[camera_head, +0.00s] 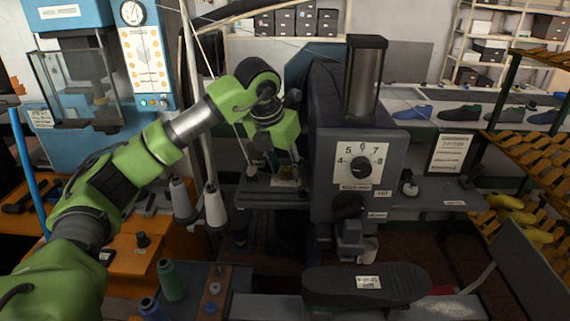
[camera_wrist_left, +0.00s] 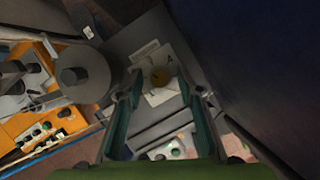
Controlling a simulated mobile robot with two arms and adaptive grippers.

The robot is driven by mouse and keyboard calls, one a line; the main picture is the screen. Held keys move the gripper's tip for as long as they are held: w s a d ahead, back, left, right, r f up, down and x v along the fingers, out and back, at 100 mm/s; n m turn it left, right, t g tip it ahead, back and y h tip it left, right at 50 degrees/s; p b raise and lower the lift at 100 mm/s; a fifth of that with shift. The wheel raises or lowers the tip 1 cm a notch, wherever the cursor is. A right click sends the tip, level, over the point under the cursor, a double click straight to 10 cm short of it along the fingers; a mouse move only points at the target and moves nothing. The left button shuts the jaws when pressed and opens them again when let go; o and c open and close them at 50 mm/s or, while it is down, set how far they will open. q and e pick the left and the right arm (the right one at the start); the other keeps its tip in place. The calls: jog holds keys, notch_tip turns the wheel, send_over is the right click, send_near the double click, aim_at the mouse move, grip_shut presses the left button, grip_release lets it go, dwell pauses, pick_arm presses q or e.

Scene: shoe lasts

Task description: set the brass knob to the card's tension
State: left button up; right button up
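My left gripper (camera_head: 273,168) points down over the small plate left of the grey machine's head. In the left wrist view its two fingers (camera_wrist_left: 161,90) are apart with nothing between them. The round brass knob (camera_wrist_left: 160,76) shows just beyond the fingertips, on a white dial plate (camera_wrist_left: 162,95) with a letter that looks like A. In the head view the gripper mostly hides the knob. A framed card (camera_head: 450,154) stands at the right of the machine; its text is too small to read. My right gripper is out of view.
The machine front has a black knob (camera_head: 361,167) on a numbered dial. Thread cones (camera_head: 215,205) stand just left of the gripper. A black sole (camera_head: 366,286) lies in front. A dark machine wall (camera_wrist_left: 245,60) rises close to the right of my fingers.

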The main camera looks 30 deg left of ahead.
pick_arm(q)
jog(key=shift+c, duration=0.3)
grip_shut()
jog(key=shift+d+f+n+y+b, duration=0.15)
jog(key=shift+n+y+b, duration=0.35)
jog(key=shift+n+b, duration=0.75)
jog(key=shift+n+g+y+b, duration=0.3)
jog(key=shift+n+y+b, duration=0.45)
jog(key=shift+n, duration=1.1)
jog(key=shift+r, duration=0.2)
